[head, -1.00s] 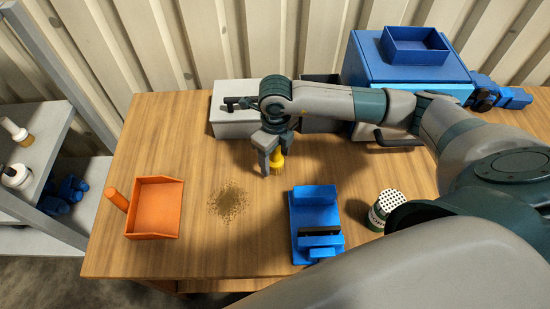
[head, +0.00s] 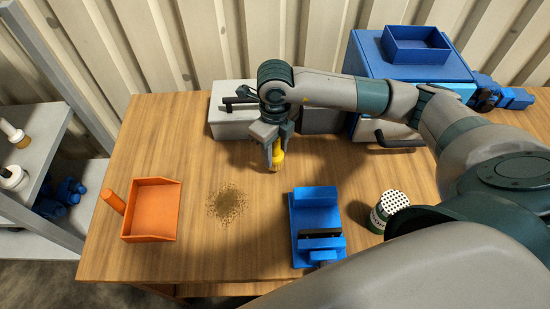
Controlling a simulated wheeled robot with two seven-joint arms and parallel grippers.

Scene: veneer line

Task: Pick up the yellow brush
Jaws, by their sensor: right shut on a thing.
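The yellow brush (head: 278,160) is between the fingers of my right gripper (head: 274,158), toward the back middle of the wooden table. My right gripper points down and is shut on the brush. The brush's upper part is hidden by the gripper. Its lower end shows just below the fingertips, and I cannot tell whether it touches the table. My left gripper is not in view.
An orange dustpan (head: 152,210) lies at the left, beside a patch of brown dust (head: 226,204). A blue vise (head: 315,225) and a white-topped shaker can (head: 388,210) stand front right. A grey box (head: 232,122) and blue machine (head: 410,68) are behind.

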